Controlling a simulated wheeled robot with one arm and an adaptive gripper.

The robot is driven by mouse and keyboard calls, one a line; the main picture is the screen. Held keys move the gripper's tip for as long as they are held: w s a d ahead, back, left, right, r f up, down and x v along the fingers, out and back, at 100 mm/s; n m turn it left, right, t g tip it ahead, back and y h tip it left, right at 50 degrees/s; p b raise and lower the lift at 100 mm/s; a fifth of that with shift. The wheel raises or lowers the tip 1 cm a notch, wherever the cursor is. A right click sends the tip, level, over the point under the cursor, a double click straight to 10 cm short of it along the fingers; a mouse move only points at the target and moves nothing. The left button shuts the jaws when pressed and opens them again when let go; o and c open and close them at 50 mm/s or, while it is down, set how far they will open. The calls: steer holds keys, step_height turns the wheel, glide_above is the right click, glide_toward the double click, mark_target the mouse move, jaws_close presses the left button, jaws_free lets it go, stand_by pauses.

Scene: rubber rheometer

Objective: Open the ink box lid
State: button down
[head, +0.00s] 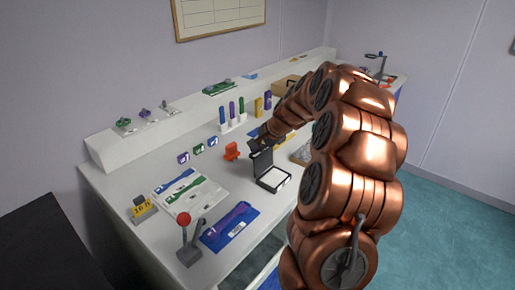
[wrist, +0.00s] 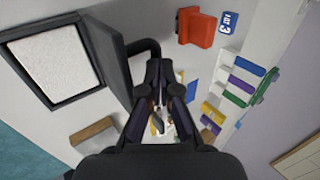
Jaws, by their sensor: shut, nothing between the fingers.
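The ink box (head: 272,180) is a black case with a white pad, sitting on the white table. Its black lid (head: 261,160) stands raised at about a right angle, so the pad is uncovered. In the wrist view the white pad (wrist: 57,60) is at the upper left and the lid (wrist: 112,62) stands along its right edge. My gripper (wrist: 166,68) is shut and empty, on the side of the lid away from the pad. Its fingertips are close to the lid; I cannot tell whether they touch it. In the head view my gripper (head: 260,143) is just behind the lid, partly hidden.
An orange-red stamp (head: 232,151) stands left of the box. Behind are several coloured tubes in a white rack (head: 232,125). A joystick with a red knob (head: 187,238) and a blue packet (head: 230,226) lie at the front left.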

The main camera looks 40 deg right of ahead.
steer(key=shift+r, duration=0.1)
steer(key=w+b+v, duration=0.1)
steer(key=v, duration=1.3)
steer(key=s+a+f+n+g+y+p, duration=0.15)
steer(key=s+a+n, duration=0.35)
steer(key=a, duration=0.7)
steer(key=s+a+f+n+g, duration=0.1)
steer(key=s+a+n+g, duration=0.35)
steer(key=a, duration=0.85)
steer(key=s+a+f+n+g+h, duration=0.1)
steer(key=s+a+n, duration=0.1)
steer(key=s, duration=0.5)
steer(key=s+a+f+n+h+p, duration=0.1)
steer(key=s+f+n, duration=0.1)
steer(key=s, duration=0.6)
steer(key=s+a+f+n+g+h+p, duration=0.1)
steer(key=s+a+f+n, duration=0.1)
steer(key=s, duration=0.6)
steer(key=shift+s+a+f+g, duration=0.25)
steer(key=shift+a+g, duration=0.05)
steer(key=shift+s, duration=0.1)
